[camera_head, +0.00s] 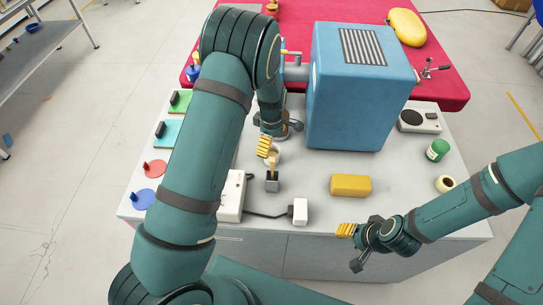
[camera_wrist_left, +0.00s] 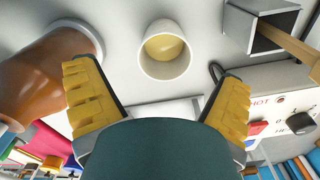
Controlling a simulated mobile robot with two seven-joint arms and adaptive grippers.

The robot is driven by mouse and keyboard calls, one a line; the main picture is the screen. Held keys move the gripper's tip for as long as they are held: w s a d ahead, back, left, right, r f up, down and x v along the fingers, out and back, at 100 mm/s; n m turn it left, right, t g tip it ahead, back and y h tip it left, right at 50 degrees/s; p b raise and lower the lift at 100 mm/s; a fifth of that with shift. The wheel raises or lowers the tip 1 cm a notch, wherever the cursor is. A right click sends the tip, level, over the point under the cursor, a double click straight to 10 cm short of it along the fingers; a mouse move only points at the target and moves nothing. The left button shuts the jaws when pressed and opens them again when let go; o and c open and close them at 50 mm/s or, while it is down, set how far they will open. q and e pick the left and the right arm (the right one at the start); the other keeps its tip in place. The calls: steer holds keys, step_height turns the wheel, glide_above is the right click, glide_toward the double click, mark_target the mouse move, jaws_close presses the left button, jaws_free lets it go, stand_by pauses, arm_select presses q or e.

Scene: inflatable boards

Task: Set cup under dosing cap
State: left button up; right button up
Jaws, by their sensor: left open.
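A small white cup (camera_wrist_left: 165,66) with a yellowish inside stands on the light worktop in the left wrist view. In the head view the cup (camera_head: 274,153) is partly hidden behind my left gripper (camera_head: 265,146). The left gripper (camera_wrist_left: 160,95) is open; the cup shows between its yellow fingers, just beyond the tips, and is not held. A brown-orange cylinder (camera_wrist_left: 45,70) with a grey rim stands left of the cup. I cannot tell whether the dosing cap belongs to it. My right gripper (camera_head: 352,246) is open and empty at the worktop's front edge.
A large blue machine (camera_head: 350,105) stands behind the cup. A dark holder (camera_head: 272,186) with a brush-like handle and a white control box (camera_head: 232,196) are close in front. A yellow block (camera_head: 350,185), green jar (camera_head: 438,150) and tape roll (camera_head: 445,184) lie right.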

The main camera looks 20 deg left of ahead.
mark_target(272, 153)
arm_select(q)
steer(key=f, duration=0.5)
steer(key=shift+s, duration=0.25)
steer(key=shift+f, duration=0.45)
steer(key=shift+d, duration=0.1)
steer(key=c, duration=1.4)
steer(key=shift+o, duration=0.2)
steer(key=shift+r, duration=0.1)
steer(key=shift+r, duration=0.15)
step_height(272, 153, up, 10)
steer(key=shift+f, duration=0.25)
